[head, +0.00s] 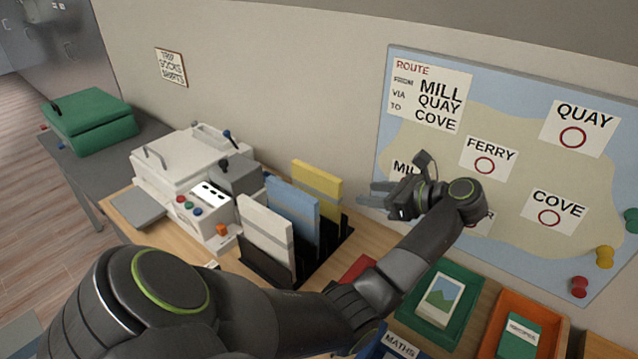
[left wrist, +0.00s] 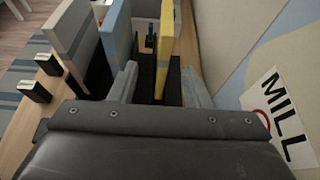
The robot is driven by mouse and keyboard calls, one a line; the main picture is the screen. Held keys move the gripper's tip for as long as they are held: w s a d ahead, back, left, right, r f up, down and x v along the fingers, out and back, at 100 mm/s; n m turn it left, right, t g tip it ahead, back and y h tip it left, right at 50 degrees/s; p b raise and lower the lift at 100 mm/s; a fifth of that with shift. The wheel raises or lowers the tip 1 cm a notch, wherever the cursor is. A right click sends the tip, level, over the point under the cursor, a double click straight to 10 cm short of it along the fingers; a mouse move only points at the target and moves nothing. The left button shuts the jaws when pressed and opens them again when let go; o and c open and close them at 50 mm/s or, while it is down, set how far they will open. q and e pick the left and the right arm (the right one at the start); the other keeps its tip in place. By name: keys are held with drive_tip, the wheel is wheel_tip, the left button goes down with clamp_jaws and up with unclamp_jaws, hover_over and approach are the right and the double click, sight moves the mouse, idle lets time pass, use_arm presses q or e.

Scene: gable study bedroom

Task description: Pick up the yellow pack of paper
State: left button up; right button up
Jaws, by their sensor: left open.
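The yellow pack of paper (head: 317,183) stands upright in the rearmost slot of a black rack (head: 336,240), behind a blue pack (head: 292,208) and a white pack (head: 264,226). My left gripper (head: 368,196) is open, to the right of the yellow pack and in front of the wall board. In the left wrist view the yellow pack (left wrist: 167,40) stands upright ahead, roughly between the lines of my two open fingers (left wrist: 161,80). The fingers appear empty. My right gripper is in neither view.
A white machine with buttons (head: 190,165) stands left of the rack. The wall board (head: 520,195) with labels is close behind my left gripper. Green (head: 468,274) and orange (head: 550,309) trays lie to the right on the wooden desk. A green case (head: 90,120) sits far left.

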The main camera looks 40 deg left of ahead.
sight(339, 190)
use_arm(q)
drive_tip(key=b+x, duration=0.1)
drive_tip(key=x, duration=0.1)
drive_tip(key=b+x, duration=0.1)
drive_tip(key=x, duration=0.2)
drive_tip(key=shift+d+f+b, duration=0.2)
drive_tip(key=shift+f+b, duration=0.1)
drive_tip(key=shift+b, duration=0.1)
drive_tip(key=x, duration=0.4)
drive_tip(key=shift+a+r+p, duration=0.1)
drive_tip(key=shift+r+p, duration=0.2)
drive_tip(key=shift+a+f, duration=0.1)
drive_tip(key=shift+a, duration=0.25)
drive_tip(key=shift+w+x, duration=0.2)
drive_tip(key=shift+x, duration=1.2)
drive_tip(key=shift+w+x, duration=0.2)
drive_tip(key=shift+x, duration=1.15)
drive_tip(key=shift+f, duration=0.1)
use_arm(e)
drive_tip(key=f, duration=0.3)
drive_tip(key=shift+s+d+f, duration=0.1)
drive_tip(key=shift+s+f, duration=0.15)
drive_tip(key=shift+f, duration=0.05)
use_arm(q)
drive_tip(key=shift+d, duration=0.1)
clamp_jaws()
